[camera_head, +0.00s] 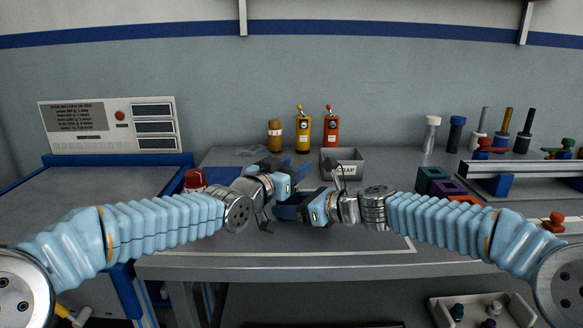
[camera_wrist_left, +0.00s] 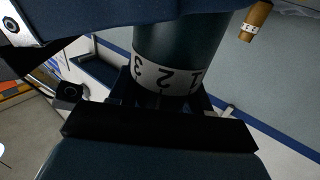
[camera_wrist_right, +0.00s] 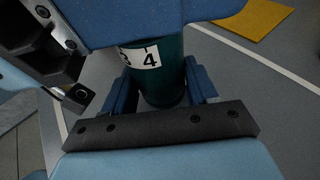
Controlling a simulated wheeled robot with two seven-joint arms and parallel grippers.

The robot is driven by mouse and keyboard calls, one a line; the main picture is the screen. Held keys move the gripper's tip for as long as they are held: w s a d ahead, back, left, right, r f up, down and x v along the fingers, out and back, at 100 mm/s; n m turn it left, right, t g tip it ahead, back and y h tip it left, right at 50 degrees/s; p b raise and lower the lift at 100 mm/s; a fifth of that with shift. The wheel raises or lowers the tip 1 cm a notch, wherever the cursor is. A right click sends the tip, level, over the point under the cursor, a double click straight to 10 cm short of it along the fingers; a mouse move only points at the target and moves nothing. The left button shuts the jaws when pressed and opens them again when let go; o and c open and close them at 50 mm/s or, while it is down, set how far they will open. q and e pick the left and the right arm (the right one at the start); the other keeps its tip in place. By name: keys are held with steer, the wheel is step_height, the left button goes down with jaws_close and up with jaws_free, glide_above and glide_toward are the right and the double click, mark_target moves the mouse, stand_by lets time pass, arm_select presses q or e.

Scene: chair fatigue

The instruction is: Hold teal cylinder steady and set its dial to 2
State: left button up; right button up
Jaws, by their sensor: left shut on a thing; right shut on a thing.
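The teal cylinder shows dark in the left wrist view (camera_wrist_left: 180,38), with a white number band (camera_wrist_left: 166,77) reading 3, 2, 1, the 2 near the middle. It also shows in the right wrist view (camera_wrist_right: 162,80), where its band shows a 4 and part of a 3. In the head view the grippers hide most or all of it. My left gripper (camera_head: 291,174) is shut on the cylinder near the number band. My right gripper (camera_head: 288,208) is shut on the cylinder from the other side, lower in the head view. I cannot tell what a pointer on the dial marks.
A grey scrap bin (camera_head: 342,164) stands close behind the grippers. Yellow (camera_head: 303,133) and red (camera_head: 331,132) canisters stand at the back. Purple and green blocks (camera_head: 440,184) and a metal rail (camera_head: 520,175) lie to the right. A red-capped jar (camera_head: 194,179) is at left. The front tabletop is clear.

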arm_select(q)
steer(key=shift+s+d, duration=0.1)
steer(key=o, duration=1)
steer(key=v, duration=1.2)
arm_select(e)
steer(key=o, duration=0.9)
